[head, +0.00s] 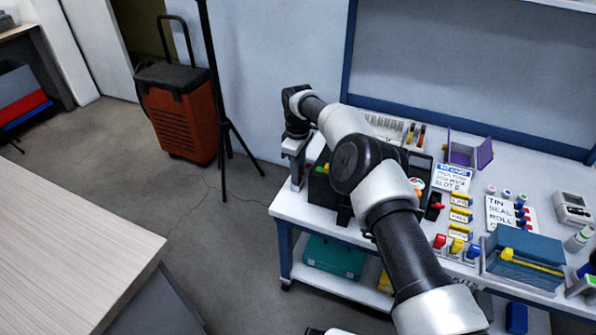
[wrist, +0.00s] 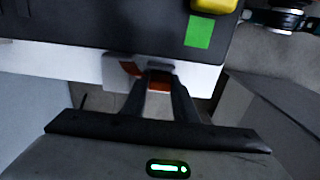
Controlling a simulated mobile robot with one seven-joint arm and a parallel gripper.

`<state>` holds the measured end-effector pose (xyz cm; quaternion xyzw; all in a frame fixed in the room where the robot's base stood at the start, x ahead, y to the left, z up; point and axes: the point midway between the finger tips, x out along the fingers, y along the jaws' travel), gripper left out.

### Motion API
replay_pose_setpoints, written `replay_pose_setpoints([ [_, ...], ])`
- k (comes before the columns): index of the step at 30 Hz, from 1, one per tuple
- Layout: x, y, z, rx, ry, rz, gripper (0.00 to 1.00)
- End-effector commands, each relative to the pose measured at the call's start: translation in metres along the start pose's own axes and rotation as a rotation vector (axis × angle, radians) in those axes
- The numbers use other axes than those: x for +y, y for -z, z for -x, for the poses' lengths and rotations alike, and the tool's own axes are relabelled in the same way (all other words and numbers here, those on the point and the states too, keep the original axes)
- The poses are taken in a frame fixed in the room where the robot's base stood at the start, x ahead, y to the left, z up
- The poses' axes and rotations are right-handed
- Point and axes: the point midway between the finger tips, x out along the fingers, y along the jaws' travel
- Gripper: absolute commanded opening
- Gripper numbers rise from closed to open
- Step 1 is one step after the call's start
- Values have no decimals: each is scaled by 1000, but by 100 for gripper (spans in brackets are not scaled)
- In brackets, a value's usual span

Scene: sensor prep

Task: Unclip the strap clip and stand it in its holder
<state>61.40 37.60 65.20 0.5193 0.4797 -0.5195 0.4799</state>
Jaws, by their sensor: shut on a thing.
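My gripper (wrist: 160,90) is shut on a small orange-red piece (wrist: 158,78), which looks like the strap clip. Only a little of it shows between and just beyond the fingertips, and another orange-red bit shows to their left. A pale surface lies behind it; I cannot tell whether the clip still touches anything. In the head view my gripper (head: 296,165) points down at the left end of the white bench (head: 285,208), beside a black bin (head: 322,190). The clip cannot be made out there. I cannot tell which item is its holder.
In the wrist view a dark box with a green patch (wrist: 199,32) fills the top. Sign cards (head: 452,178), yellow labels (head: 460,215), coloured-cap bottles and a blue box (head: 525,250) crowd the bench's right. A tripod (head: 222,130) and orange case (head: 180,115) stand left.

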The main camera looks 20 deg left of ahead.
Motion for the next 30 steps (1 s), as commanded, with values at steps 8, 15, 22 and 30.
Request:
replay_pose_setpoints([
  [8,0,0,-2,0,-1,0,6],
  [15,0,0,-2,0,0,0,48],
  [22,0,0,-2,0,0,0,53],
  [30,0,0,-2,0,-1,0,57],
])
